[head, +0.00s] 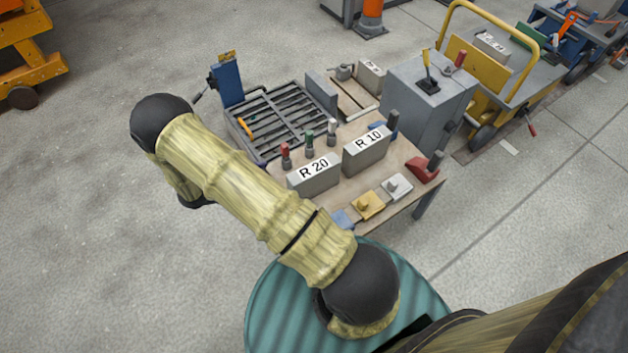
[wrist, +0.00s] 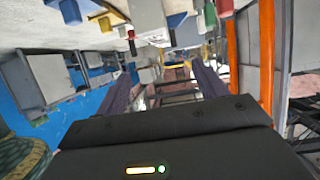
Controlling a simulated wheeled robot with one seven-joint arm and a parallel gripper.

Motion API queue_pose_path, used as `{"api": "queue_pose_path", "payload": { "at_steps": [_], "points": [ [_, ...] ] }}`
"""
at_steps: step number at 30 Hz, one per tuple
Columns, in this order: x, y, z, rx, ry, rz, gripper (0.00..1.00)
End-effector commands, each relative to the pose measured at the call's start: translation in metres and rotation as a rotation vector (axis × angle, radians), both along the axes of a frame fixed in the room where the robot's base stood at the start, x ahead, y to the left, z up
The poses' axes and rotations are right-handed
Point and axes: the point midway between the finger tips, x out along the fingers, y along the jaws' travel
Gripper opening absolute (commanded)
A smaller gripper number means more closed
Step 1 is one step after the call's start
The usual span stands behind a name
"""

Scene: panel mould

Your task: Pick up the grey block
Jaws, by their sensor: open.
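Several grey blocks are in the head view, so I cannot tell which one the task means. A grey block marked R 20 (head: 314,179) and a grey block marked R 10 (head: 366,153) stand on the small wooden-topped table (head: 345,199). Another light grey block (head: 371,75) with a label stands behind them, and one more labelled block (head: 491,45) is on the yellow-handled cart. My gripper (wrist: 162,70) shows in the wrist view with its two fingers spread apart, and I see nothing held. In the head view it is hidden by my arm, left of the table.
A slatted dark tray (head: 266,149) with an orange-handled tool adjoins the table. Red, green and white-topped pegs (head: 309,144) stand close behind the R 20 block. A grey cabinet (head: 418,104) stands right of the blocks. Yellow and white knobbed pieces (head: 368,205) lie at the front.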

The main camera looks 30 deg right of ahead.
Motion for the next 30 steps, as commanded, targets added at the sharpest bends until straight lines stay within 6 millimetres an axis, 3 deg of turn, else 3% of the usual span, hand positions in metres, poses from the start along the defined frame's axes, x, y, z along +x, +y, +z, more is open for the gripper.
{"api": "queue_pose_path", "payload": {
  "at_steps": [15, 30],
  "points": [
    [-0.001, -0.083, -0.037, -0.001, 0.0, -0.001, 0.71],
    [-0.002, -0.095, -0.041, 0.0, 0.001, 0.0, 0.71]
  ]
}}
